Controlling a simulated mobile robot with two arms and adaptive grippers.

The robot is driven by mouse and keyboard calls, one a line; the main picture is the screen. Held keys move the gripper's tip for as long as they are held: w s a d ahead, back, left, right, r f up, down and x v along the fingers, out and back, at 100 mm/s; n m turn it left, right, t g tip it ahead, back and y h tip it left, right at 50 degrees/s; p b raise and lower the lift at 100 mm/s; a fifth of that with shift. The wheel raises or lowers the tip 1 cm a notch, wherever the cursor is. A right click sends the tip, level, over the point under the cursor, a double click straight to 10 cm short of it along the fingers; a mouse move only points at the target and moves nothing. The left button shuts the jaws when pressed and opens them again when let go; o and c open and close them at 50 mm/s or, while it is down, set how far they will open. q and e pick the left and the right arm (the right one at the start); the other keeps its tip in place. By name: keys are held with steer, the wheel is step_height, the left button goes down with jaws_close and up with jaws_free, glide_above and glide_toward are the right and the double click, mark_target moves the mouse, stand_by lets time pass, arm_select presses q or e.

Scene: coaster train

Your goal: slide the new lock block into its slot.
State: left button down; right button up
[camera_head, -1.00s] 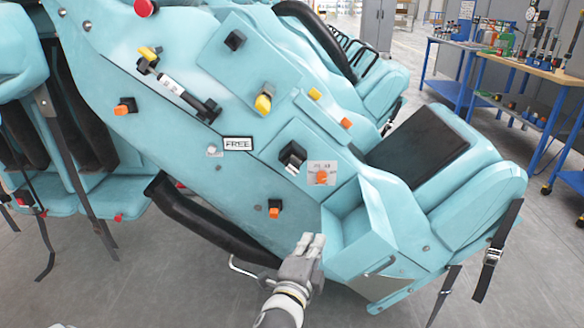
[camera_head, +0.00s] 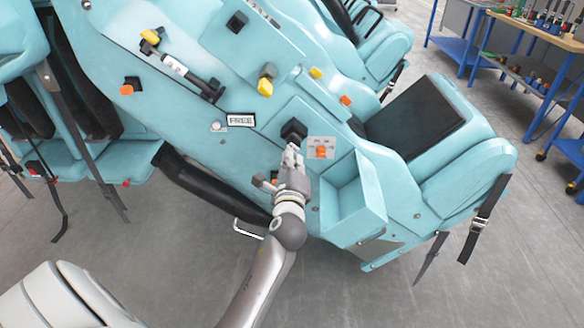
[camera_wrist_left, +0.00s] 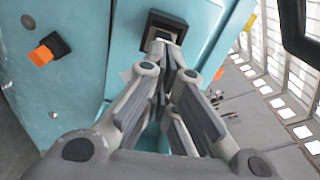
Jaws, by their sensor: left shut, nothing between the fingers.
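A black square slot housing (camera_head: 293,131) sits on the sloping teal side panel of the coaster car. In the left wrist view the black housing (camera_wrist_left: 181,20) is right ahead of the fingers, with a small grey piece in its opening. I cannot tell whether that piece is the lock block. My left gripper (camera_head: 292,152) is shut and empty, its fingertips just below the housing; in the wrist view the closed fingers (camera_wrist_left: 165,70) overlap the housing's lower edge. I cannot tell whether they touch it. My right gripper is not in view.
Beside the housing are an orange dial (camera_head: 321,152) on a pale plate and a FREE sign (camera_head: 240,120). A yellow knob (camera_head: 265,86) sits above. An open teal bin (camera_head: 338,172) is to the right. A black-and-orange knob (camera_wrist_left: 45,52) lies left of the fingers.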

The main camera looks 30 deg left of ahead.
arm_select(q)
steer(key=shift+x, duration=1.25)
steer(key=shift+w+a, duration=0.25)
steer(key=shift+w, duration=0.15)
steer(key=shift+p+v, duration=0.5)
steer(key=shift+v, duration=1.05)
glide_toward(293, 148)
steer(key=v, duration=0.7)
